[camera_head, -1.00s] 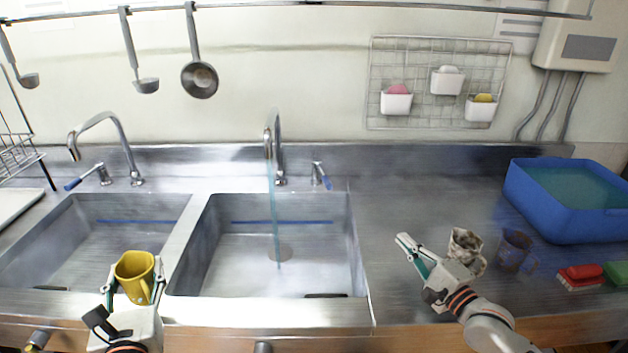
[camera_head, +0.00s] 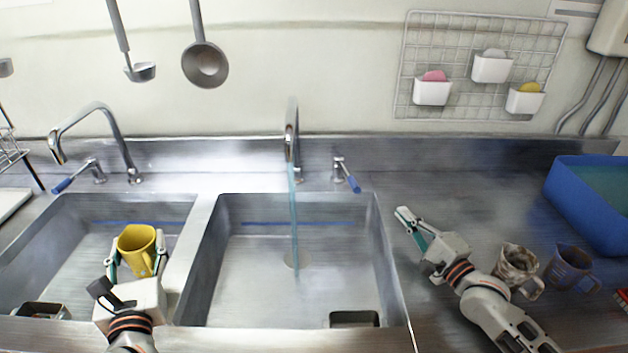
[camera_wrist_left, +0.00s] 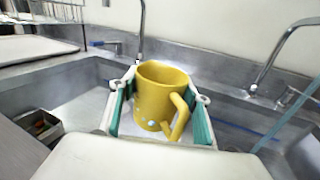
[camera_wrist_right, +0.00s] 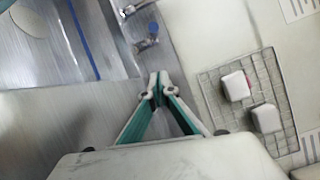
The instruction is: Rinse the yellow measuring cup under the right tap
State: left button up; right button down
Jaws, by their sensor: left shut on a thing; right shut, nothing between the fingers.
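The yellow measuring cup (camera_head: 138,249) is upright in my left gripper (camera_head: 137,262), over the left basin near the divider. In the left wrist view the cup (camera_wrist_left: 158,92) sits between the two green-padded fingers, its handle toward the right and light spots low on its side. The right tap (camera_head: 291,135) runs a thin stream of water (camera_head: 295,225) into the right basin (camera_head: 250,285). The cup is left of the stream and apart from it. My right gripper (camera_head: 408,222) is shut and empty above the counter, right of the right basin; its fingertips meet in the right wrist view (camera_wrist_right: 158,82).
The left tap (camera_head: 95,115) shows no water. A mottled mug (camera_head: 516,264) and a dark blue mug (camera_head: 567,266) stand beside my right arm. A blue tub (camera_head: 590,205) stands at the far right. The divider (camera_head: 195,255) separates the basins.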

pick_arm(q)
jog(key=shift+w+a, duration=0.15)
jog(key=shift+w, duration=0.2)
pick_arm(e)
jog(key=shift+w+a, duration=0.15)
jog(key=shift+w, duration=0.25)
jog(key=shift+w+a+r, duration=0.1)
jog(key=shift+w+a, duration=0.15)
jog(key=shift+w, duration=0.3)
pick_arm(q)
jog(key=shift+f+b, duration=0.45)
jog(key=shift+f, duration=0.05)
pick_arm(e)
send_near(347, 173)
jog(key=w+d+f, duration=0.1)
jog(key=w+d, duration=0.2)
jog(key=d, duration=0.2)
pick_arm(q)
jog(key=shift+r+p, duration=0.35)
jog(key=shift+r, duration=0.1)
pick_arm(e)
jog(key=a, duration=0.4)
jog(key=shift+s+a+r, duration=0.15)
jog(key=shift+s+r, duration=0.05)
jog(key=shift+r, duration=0.1)
pick_arm(q)
jog(key=shift+r, duration=0.1)
pick_arm(e)
jog(key=shift+a, duration=0.15)
